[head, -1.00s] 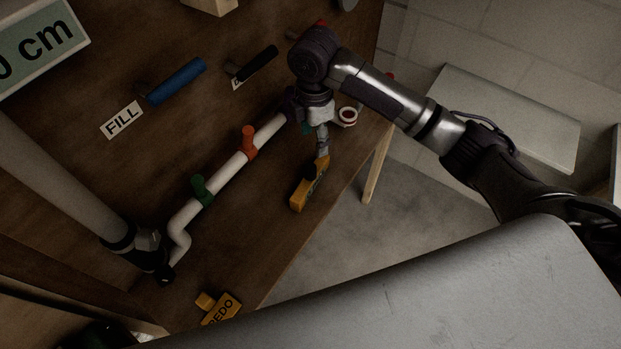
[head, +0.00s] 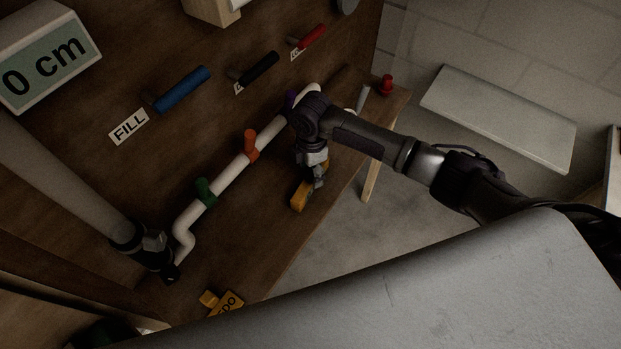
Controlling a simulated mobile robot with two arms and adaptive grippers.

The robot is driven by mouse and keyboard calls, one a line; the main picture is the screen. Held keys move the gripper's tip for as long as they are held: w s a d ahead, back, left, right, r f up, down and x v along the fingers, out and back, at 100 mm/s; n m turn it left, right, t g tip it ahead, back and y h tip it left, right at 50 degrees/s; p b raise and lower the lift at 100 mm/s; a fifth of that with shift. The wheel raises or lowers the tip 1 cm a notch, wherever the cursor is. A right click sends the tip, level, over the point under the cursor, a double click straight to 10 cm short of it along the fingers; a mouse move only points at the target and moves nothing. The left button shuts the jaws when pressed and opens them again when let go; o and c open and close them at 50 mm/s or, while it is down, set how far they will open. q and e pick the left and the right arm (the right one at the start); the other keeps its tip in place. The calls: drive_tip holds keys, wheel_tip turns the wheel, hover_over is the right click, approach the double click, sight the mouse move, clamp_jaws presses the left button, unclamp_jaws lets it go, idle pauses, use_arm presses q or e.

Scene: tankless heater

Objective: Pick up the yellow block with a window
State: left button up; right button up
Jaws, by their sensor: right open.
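A yellow block (head: 299,200) lies on the wooden ledge right of the white pipe. Its upper end is hidden behind my right gripper, and I cannot make out a window in it. My right gripper (head: 317,180) points down at the block's upper end, open. I cannot tell whether the fingers touch the block or are around it. A second yellow piece (head: 227,301) with black lettering lies at the bottom, partly cut off by a grey surface in front.
A white pipe (head: 228,172) with green (head: 205,192) and orange (head: 250,144) valves runs left of the block. Blue (head: 182,88), black (head: 259,68) and red (head: 312,36) handles stick out of the wooden panel. The ledge below the block is clear.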

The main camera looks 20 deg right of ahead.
clamp_jaws()
drive_tip(key=shift+r, duration=0.15)
idle(0.4)
drive_tip(key=shift+r, duration=0.25)
drive_tip(key=r, duration=0.1)
drive_tip(key=r+b, duration=0.1)
drive_tip(key=r, duration=0.1)
drive_tip(key=shift+s+d+r, duration=0.35)
drive_tip(key=s+d+r+b, duration=0.2)
drive_tip(key=s+d+r, duration=0.4)
drive_tip(key=s, duration=0.2)
drive_tip(key=shift+s+d+r, duration=0.2)
drive_tip(key=shift+d+r, duration=0.1)
